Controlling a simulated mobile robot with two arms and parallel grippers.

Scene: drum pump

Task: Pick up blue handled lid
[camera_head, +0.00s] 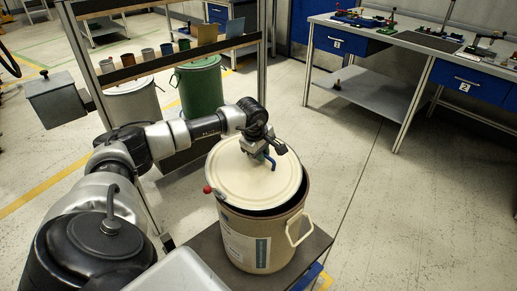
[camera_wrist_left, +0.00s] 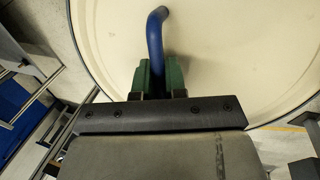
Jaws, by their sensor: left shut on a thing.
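The cream round lid (camera_head: 236,178) with a blue handle (camera_head: 270,160) is at the top of a beige drum (camera_head: 258,236). It looks tilted and shifted, with a dark gap along the drum's right and front rim. My left gripper (camera_head: 264,152) is above the lid and shut on the blue handle. In the left wrist view the green fingers of my left gripper (camera_wrist_left: 158,78) close around the blue handle (camera_wrist_left: 156,38), with the cream lid (camera_wrist_left: 215,60) filling the background. My right gripper is not in view.
The drum stands on a dark platform (camera_head: 213,246). A red knob (camera_head: 207,189) shows at the lid's left edge. A green drum (camera_head: 201,88) and a pale drum (camera_head: 133,105) stand behind, under a shelf with several cups. Workbenches (camera_head: 440,50) are at the right, with open floor between.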

